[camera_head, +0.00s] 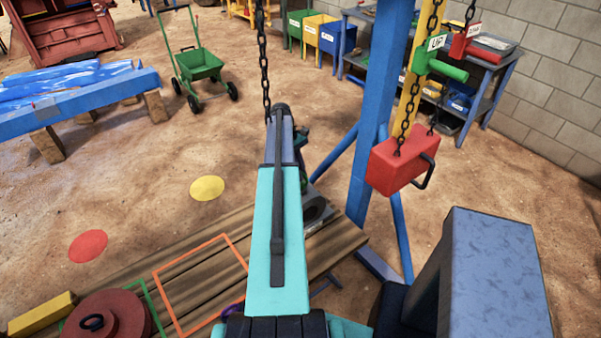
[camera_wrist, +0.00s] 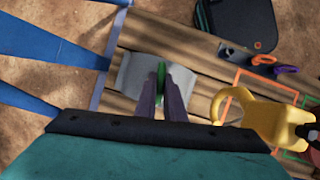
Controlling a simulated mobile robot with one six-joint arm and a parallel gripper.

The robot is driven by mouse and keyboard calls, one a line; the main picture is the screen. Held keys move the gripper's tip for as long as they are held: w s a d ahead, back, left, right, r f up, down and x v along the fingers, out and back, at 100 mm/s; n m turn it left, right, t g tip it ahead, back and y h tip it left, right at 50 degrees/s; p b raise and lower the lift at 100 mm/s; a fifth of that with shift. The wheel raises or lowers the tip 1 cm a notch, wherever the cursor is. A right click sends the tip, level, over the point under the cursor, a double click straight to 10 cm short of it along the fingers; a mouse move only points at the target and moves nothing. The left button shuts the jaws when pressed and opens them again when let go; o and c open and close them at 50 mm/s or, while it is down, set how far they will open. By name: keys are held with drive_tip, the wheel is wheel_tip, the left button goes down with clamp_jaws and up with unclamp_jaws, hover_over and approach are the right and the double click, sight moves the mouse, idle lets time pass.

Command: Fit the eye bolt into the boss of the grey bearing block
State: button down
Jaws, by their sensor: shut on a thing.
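In the wrist view my gripper (camera_wrist: 162,98) is shut on a narrow green piece (camera_wrist: 161,72), which looks like the eye bolt seen edge-on. The grey bearing block (camera_wrist: 138,73) lies on the planks directly beyond the fingertips, with its curved grey sides showing left and right of them. The green piece is in line with the middle of the block; I cannot tell whether it touches or enters the boss, which is hidden. In the head view my arm covers most of the block (camera_head: 314,213) and hides the fingertips.
A yellow hook-shaped part (camera_wrist: 265,118) is right of the fingers in the wrist view. Purple (camera_wrist: 287,69) and orange (camera_wrist: 264,59) rings lie on the planks. A blue post (camera_head: 378,110), hanging chain (camera_head: 263,60) and red pendant box (camera_head: 400,164) stand close to my arm.

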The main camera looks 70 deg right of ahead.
drive_tip(key=shift+f, duration=0.55)
drive_tip(key=c, duration=1.8)
unclamp_jaws()
drive_tip(key=shift+o, duration=0.2)
drive_tip(key=shift+r+b, duration=0.15)
drive_tip(key=shift+b, duration=0.15)
drive_tip(key=b+v, duration=0.4)
drive_tip(key=v, duration=0.9)
drive_tip(key=shift+w+r, duration=0.2)
drive_tip(key=shift+r, duration=0.05)
drive_tip(key=shift+s, duration=0.1)
